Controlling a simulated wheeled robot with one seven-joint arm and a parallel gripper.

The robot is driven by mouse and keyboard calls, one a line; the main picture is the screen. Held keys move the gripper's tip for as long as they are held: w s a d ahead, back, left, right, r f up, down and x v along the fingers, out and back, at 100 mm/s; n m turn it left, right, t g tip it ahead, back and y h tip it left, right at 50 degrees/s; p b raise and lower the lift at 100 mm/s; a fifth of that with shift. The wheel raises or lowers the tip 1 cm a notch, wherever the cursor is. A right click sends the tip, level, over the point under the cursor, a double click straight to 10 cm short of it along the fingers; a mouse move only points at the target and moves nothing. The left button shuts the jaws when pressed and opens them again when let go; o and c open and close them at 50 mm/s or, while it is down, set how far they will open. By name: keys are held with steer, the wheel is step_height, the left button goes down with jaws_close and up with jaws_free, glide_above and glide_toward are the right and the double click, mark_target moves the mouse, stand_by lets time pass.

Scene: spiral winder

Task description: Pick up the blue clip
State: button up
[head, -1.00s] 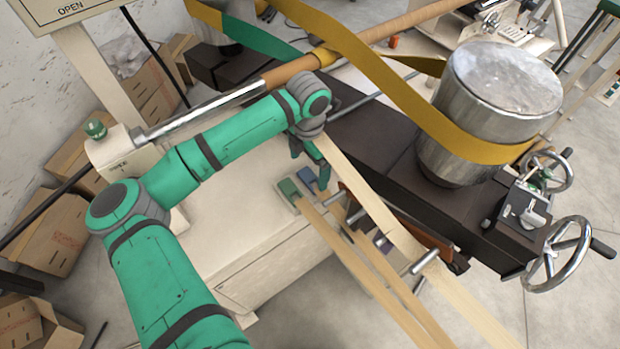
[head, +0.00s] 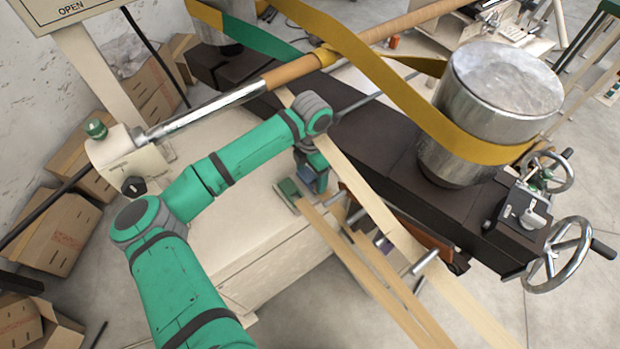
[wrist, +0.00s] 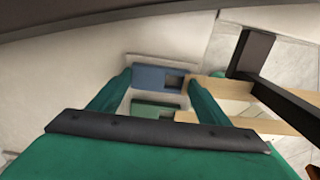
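The blue clip (wrist: 152,77) lies flat on the pale machine top in the wrist view, holding the end of a tan strip. My gripper (wrist: 158,78) is open, with one green finger on each side of the blue clip and space between fingers and clip. A green clip (wrist: 155,108) lies beside it, nearer the wrist. In the head view my gripper (head: 312,175) is low over the clips and partly hides the blue one; the green clip (head: 288,190) shows to its left.
Tan strips (head: 375,270) run from the clips toward the lower right. A dark beam (head: 400,165) with a metal drum (head: 490,110) stands to the right. A steel bar (head: 210,110) crosses behind my arm. The pale machine top (head: 235,225) is clear left of the clips.

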mark_target(311, 179)
steer(key=shift+c, duration=0.2)
step_height(311, 179, up, 10)
stand_by(0.5)
stand_by(0.4)
